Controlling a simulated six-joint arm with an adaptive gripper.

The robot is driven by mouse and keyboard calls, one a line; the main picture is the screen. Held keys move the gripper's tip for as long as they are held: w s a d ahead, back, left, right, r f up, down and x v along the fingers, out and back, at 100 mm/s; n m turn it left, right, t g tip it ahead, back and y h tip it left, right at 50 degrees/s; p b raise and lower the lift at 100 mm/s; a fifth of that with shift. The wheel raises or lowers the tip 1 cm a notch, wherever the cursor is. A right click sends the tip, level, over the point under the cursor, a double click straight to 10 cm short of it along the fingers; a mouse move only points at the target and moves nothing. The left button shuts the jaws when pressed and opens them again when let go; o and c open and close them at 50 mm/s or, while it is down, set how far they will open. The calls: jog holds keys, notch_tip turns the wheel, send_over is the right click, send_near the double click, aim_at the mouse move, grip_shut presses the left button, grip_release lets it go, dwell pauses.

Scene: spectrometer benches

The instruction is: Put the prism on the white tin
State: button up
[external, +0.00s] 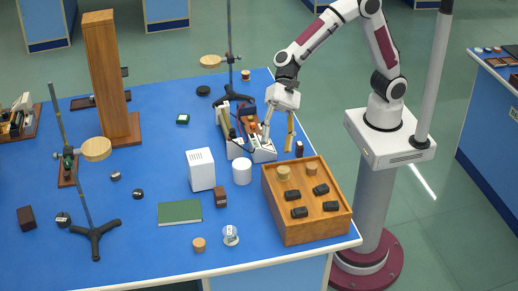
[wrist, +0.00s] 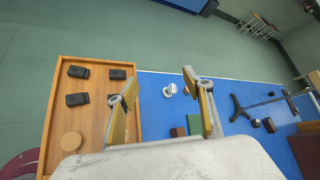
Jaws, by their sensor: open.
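The white tin (external: 242,171) is a short white cylinder standing upright on the blue bench, right of a taller white box; its top looks bare. A small clear object with white parts (external: 231,235) stands near the bench's front edge and may be the prism; its shape is too small to be sure. It also shows in the wrist view (wrist: 170,90), beyond and between the fingers. My gripper (external: 278,143) is open and empty, pointing down above the bench's right side, behind the wooden tray. In the wrist view its fingers (wrist: 160,80) stand wide apart. The tin is not distinguishable there.
A wooden tray (external: 308,235) with black blocks and cork discs fills the front right corner. The white box (external: 201,170), brown block (external: 221,196), green book (external: 180,212) and cork (external: 199,244) lie left. An instrument (external: 262,150) stands beside my gripper; a tall wooden post (external: 105,75) stands farther left.

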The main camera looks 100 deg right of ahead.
jog(key=w+a+f+m+t, duration=0.1)
jog(key=w+a+f+m, duration=0.1)
jog(key=w+f+m, duration=0.3)
jog(key=w+a+f+m+t, duration=0.2)
jog(key=w+f+m, duration=0.3)
jog(key=w+f, duration=0.3)
jog(key=shift+w+a+f+y, duration=0.3)
jog(key=shift+w+a, duration=0.15)
jog(key=shift+a, duration=0.1)
send_near(230, 229)
jog(key=x, duration=0.4)
jog(key=shift+a, duration=0.15)
jog(key=shift+w+a+f, duration=0.25)
jog(key=shift+w+a, duration=0.1)
jog(key=shift+a, duration=0.25)
jog(key=shift+x, duration=2.9)
